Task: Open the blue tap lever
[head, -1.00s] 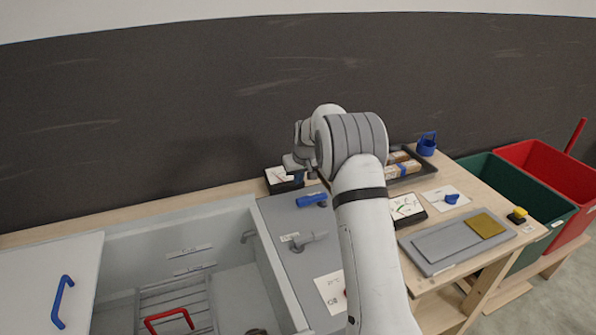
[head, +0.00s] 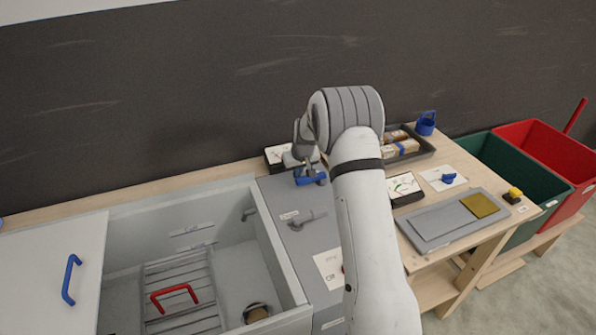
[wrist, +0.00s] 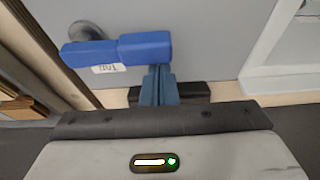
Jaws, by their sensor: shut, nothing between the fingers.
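The blue tap lever (head: 310,178) lies on the grey panel right of the sink, partly hidden by my gripper in the head view. In the wrist view the lever (wrist: 118,50) lies crosswise, with a small white label on its edge and a round grey mount near its left end. My gripper (wrist: 160,72) is shut and empty. Its blue-grey fingertips are right at the near edge of the lever's right part; I cannot tell whether they touch.
A grey spout-like fitting (head: 308,219) sits in front of the lever. The sink basin (head: 226,292) with a red handle (head: 175,294) is to the left. A dark tray (head: 422,155) and a grey board (head: 445,235) are to the right, and the dark wall stands behind.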

